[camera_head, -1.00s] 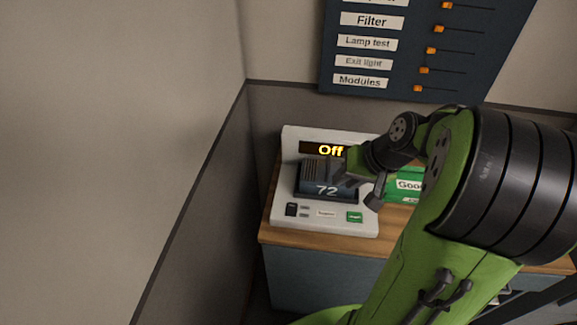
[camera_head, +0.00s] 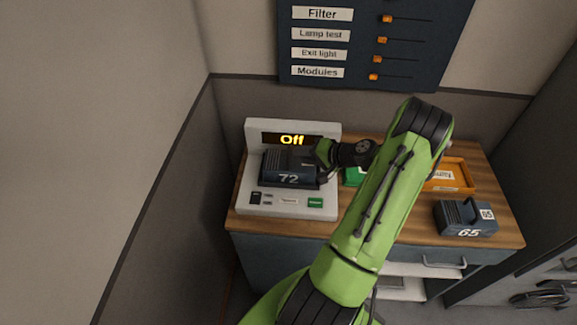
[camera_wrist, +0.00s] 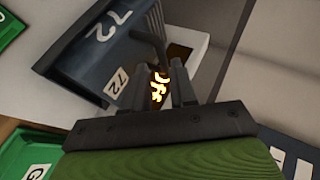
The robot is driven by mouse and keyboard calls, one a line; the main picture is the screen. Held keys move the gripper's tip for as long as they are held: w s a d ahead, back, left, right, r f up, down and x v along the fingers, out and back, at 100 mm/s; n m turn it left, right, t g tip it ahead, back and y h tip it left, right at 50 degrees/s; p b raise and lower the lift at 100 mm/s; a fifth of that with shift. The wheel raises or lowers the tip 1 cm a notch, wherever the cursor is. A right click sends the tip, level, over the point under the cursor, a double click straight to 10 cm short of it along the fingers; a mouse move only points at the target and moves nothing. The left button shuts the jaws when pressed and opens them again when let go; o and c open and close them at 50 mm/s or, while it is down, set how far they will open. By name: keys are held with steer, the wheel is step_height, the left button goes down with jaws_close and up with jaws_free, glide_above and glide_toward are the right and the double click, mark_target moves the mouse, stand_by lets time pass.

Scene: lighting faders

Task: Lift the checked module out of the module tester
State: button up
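The dark blue-grey module marked 72 (camera_head: 288,179) sits in the white module tester (camera_head: 240,203). The tester's display reads "Off". In the wrist view, the module (camera_wrist: 88,62) fills the upper left, with its dark handle running to my fingertips. My gripper (camera_head: 318,162) is at the module's right side; in the wrist view, its fingers (camera_wrist: 165,72) are close together at the handle and look shut on it. The glowing display shows through the narrow gap between them. The exact contact is partly hidden. No clear gap shows under the module.
A green tray (camera_head: 353,177) stands right of the tester, partly behind my arm. Farther right are an orange tray (camera_head: 452,173) and a second module marked 65 (camera_head: 466,218) on the wooden worktop (camera_head: 500,235). A fader panel (camera_head: 360,45) hangs on the wall behind.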

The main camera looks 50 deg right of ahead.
mark_target(288, 153)
steer(key=x, duration=0.7)
steer(key=shift+p, duration=0.3)
steer(key=shift+a+r, duration=0.1)
jaws_close()
stand_by(0.7)
steer(key=shift+r, duration=0.1)
